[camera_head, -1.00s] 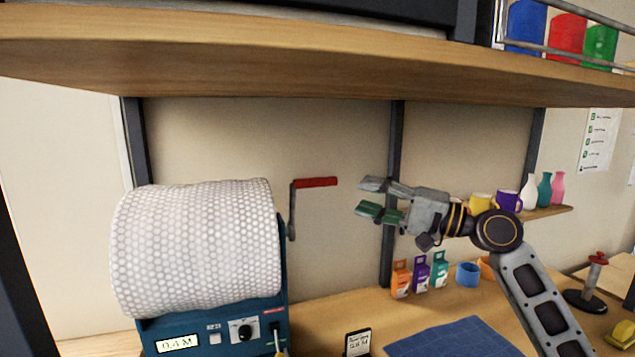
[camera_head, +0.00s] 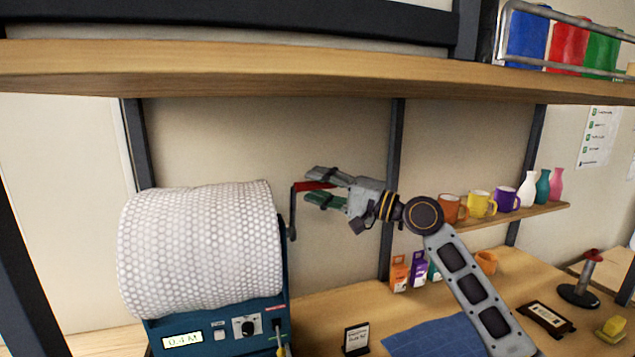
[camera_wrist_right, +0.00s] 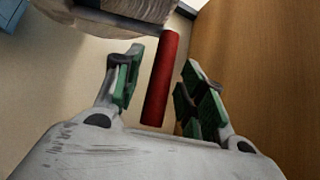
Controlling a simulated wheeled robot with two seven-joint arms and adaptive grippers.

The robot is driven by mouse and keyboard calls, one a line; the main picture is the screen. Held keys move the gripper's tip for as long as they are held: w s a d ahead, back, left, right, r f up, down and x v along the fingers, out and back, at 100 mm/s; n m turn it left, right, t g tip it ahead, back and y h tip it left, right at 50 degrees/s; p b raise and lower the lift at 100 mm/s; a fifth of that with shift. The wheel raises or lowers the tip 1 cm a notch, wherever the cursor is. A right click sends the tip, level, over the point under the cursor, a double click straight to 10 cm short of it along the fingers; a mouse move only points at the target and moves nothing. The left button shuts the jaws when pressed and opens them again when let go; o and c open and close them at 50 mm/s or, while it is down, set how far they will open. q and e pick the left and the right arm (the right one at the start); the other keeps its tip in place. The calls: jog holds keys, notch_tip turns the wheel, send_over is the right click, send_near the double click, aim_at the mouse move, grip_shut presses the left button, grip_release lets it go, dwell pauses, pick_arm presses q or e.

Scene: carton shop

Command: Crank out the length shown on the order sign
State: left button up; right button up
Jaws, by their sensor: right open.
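The bubble-wrap roll (camera_head: 200,250) sits on a blue dispenser machine (camera_head: 215,335). The machine's display (camera_head: 182,340) reads about 0.4 M. A crank with a red handle (camera_head: 313,186) sticks out at the machine's right side, the handle pointing right. My right gripper (camera_head: 308,186) is open, with its fingers above and below the red handle. In the right wrist view the red handle (camera_wrist_right: 162,80) lies between the two green-padded fingers, with a gap on each side. A small order sign (camera_head: 356,340) stands on the table; its text is too small to read. My left gripper is not in view.
A wooden shelf (camera_head: 300,70) runs close above my right arm. Mugs and vases stand on a back shelf (camera_head: 540,212). Small boxes (camera_head: 400,272), a blue mat (camera_head: 450,340), a dark-framed card (camera_head: 547,318) and a red-topped stand (camera_head: 585,280) are on the table.

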jog(key=shift+w+a, duration=0.1)
jog(key=shift+a, duration=0.15)
grip_shut()
dwell(0.3)
